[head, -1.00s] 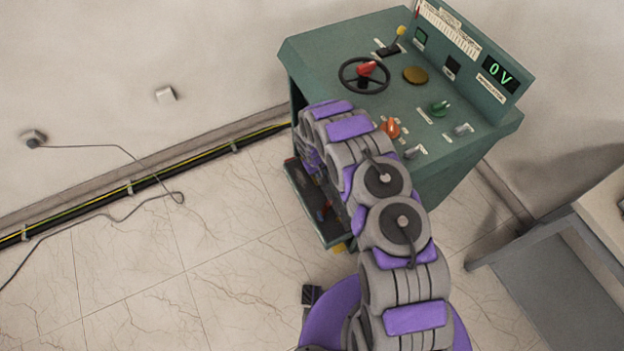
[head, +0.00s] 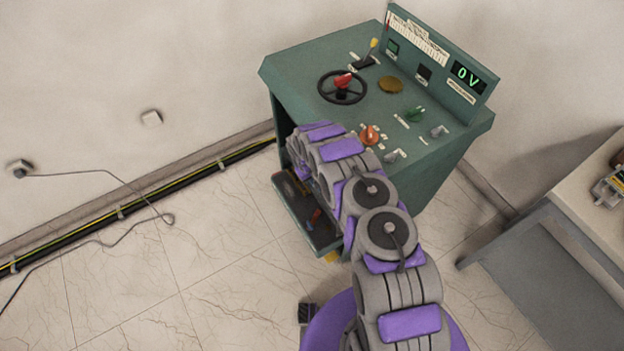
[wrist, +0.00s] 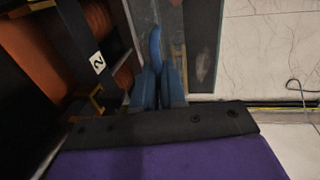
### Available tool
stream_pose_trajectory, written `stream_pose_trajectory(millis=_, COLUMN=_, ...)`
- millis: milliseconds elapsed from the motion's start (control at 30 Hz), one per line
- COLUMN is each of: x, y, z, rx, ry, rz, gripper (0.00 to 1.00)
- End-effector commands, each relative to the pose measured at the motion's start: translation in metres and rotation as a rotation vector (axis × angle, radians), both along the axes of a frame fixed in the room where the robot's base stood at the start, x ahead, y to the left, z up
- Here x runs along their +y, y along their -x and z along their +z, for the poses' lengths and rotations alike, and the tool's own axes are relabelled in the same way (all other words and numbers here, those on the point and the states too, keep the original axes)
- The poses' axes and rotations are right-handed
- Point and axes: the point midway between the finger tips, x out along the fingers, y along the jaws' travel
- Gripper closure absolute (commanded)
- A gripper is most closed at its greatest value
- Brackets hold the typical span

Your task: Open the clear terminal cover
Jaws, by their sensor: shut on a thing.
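The green transformer console (head: 430,170) stands ahead, its front side open at the left. My arm reaches down that side, and my gripper is hidden behind it in the head view. In the wrist view my gripper (wrist: 160,85) shows as blue fingers close together, beside the console's dark interior. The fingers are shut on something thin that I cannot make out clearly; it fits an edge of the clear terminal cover. The cover's clear sheet cannot be told from its background. Orange coils (wrist: 98,20) and a white label "2" (wrist: 97,62) show left of the fingers.
A dark lower panel with a green rim (head: 330,247) juts out at the console's foot. A handwheel (head: 343,87) and knobs are on top; the display reads 0 V. A table (head: 575,215) stands right. A cable (head: 95,172) runs left; the floor there is otherwise clear.

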Motion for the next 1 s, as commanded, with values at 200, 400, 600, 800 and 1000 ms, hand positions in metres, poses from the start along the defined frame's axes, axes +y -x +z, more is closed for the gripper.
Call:
stream_pose_trajectory(millis=200, x=-0.004, y=0.007, z=-0.007, rx=0.016, ry=0.006, rz=-0.004, gripper=0.75)
stream_pose_trajectory(millis=400, x=-0.001, y=0.005, z=-0.004, rx=0.006, ry=0.004, rz=-0.002, gripper=0.64)
stream_pose_trajectory(millis=600, x=0.001, y=0.004, z=-0.001, rx=0.003, ry=0.004, rz=-0.001, gripper=0.64)
stream_pose_trajectory(millis=800, x=0.001, y=0.004, z=0.000, rx=0.001, ry=0.003, rz=-0.001, gripper=0.64)
stream_pose_trajectory(millis=1000, x=0.001, y=0.003, z=0.017, rx=0.000, ry=0.003, rz=-0.001, gripper=0.64)
